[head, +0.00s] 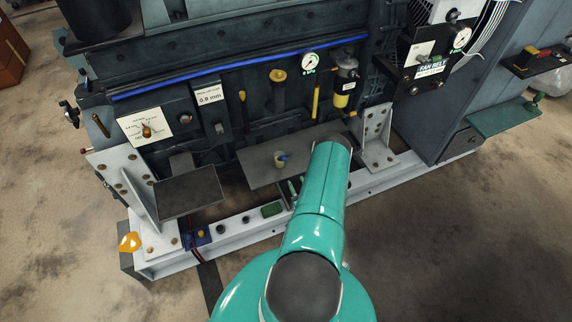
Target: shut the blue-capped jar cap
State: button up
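My teal arm reaches up from the bottom of the head view and ends just right of the jar, over the plate's right part. My gripper is hidden behind the arm's end, so its fingers and any contact with the jar do not show.
A second dark plate (188,190) lies to the left. White brackets (377,135) stand on a pale base rail (235,232). The floor in front is clear.

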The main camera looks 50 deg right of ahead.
aim_at(285, 160)
jog(key=x, duration=1.1)
jog(key=shift+w+d+r, duration=0.1)
jog(key=shift+w+d, duration=0.05)
jog(key=shift+w, duration=0.05)
grip_shut()
